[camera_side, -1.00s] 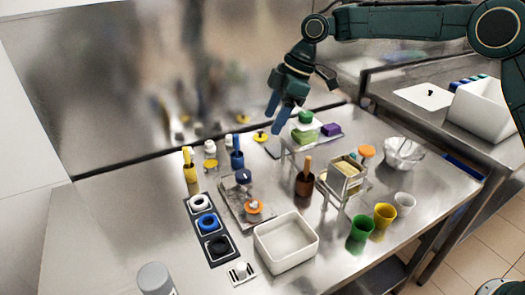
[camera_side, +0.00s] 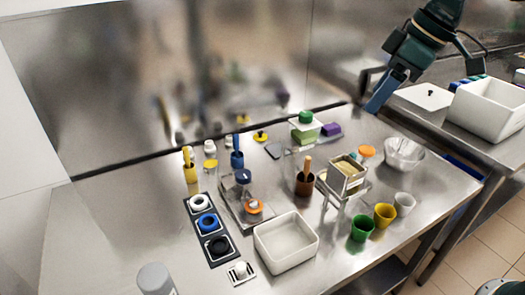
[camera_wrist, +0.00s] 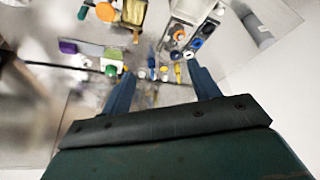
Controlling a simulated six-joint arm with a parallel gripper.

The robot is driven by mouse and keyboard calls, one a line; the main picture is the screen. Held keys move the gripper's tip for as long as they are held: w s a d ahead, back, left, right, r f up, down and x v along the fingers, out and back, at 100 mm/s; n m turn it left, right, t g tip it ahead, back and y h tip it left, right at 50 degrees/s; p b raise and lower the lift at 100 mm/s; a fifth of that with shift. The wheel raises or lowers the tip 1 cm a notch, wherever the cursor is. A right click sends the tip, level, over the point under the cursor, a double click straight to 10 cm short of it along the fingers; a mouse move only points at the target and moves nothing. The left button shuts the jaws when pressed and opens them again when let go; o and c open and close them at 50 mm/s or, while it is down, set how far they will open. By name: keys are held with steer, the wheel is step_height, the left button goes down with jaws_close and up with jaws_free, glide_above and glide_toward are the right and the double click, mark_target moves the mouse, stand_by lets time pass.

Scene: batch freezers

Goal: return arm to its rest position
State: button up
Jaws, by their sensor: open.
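My gripper (camera_side: 374,95) is raised at the upper right in the side view, above the back right part of the steel table (camera_side: 120,230). Its two blue fingers point down and nothing is between them. In the wrist view my gripper (camera_wrist: 158,88) shows its fingers spread well apart. It is clear of the objects on the table.
A white tray (camera_side: 285,243), green cup (camera_side: 363,228) and yellow cup (camera_side: 384,215) are toward the front. A white bin (camera_side: 490,108) sits on the right counter.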

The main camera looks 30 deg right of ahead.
steer(key=s+d+f+m+h, duration=0.1)
steer(key=s+d+f+m, duration=0.1)
steer(key=s, duration=0.7)
steer(key=s+d+f+m+t+h, duration=0.1)
steer(key=s+d+f+m, duration=0.2)
steer(key=s, duration=0.7)
steer(key=d+m, duration=0.1)
steer(key=d, duration=0.1)
steer(key=shift+s+d+f+m, duration=0.25)
steer(key=shift+d+f+m, duration=0.05)
steer(key=shift+d+m, duration=0.1)
